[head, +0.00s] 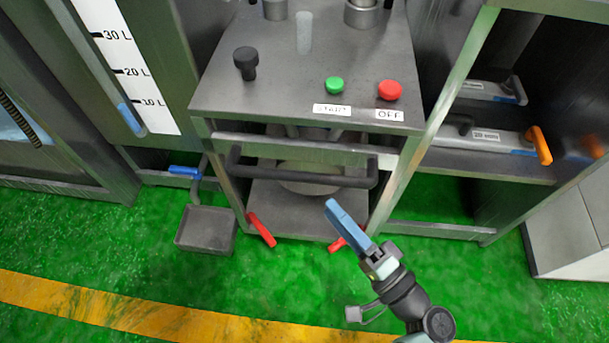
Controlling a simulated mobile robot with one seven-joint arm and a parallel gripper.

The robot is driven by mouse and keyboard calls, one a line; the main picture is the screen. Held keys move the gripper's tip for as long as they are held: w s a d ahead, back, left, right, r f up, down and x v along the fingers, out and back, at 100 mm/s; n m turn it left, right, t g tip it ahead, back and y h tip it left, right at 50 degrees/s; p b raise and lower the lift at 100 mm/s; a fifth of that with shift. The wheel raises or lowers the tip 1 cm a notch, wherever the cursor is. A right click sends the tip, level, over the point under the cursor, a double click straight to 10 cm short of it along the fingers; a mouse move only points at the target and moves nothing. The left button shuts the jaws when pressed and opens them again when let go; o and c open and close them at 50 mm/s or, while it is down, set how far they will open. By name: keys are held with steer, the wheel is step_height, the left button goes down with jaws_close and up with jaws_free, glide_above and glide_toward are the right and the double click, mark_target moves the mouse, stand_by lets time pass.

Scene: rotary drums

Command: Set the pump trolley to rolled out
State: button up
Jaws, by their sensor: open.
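The pump trolley looks to be the grey steel unit (290,90) in the middle of the head view, standing between other steel cabinets. A dark bar handle (335,181) runs across its front, below the top panel. Two red levers, the left one (262,230) and the right one (337,244), stick out at the foot of its front. My gripper (331,205), with blue fingers, is open and empty. It is in front of the unit, just below the handle in the picture and apart from it. My fingers partly cover the area near the right red lever.
The top panel has a green button (334,85), a red button (389,90) and a black knob (246,63). A grey tray (206,230) sits at the left on the green floor. A blue-handled valve (184,171) is above it. The floor in front looks clear.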

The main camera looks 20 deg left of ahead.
mark_target(304, 178)
steer(key=b+x, duration=0.1)
steer(key=x, duration=0.8)
steer(key=shift+w+a, duration=0.15)
steer(key=shift+w, duration=0.05)
jaws_close()
stand_by(1.0)
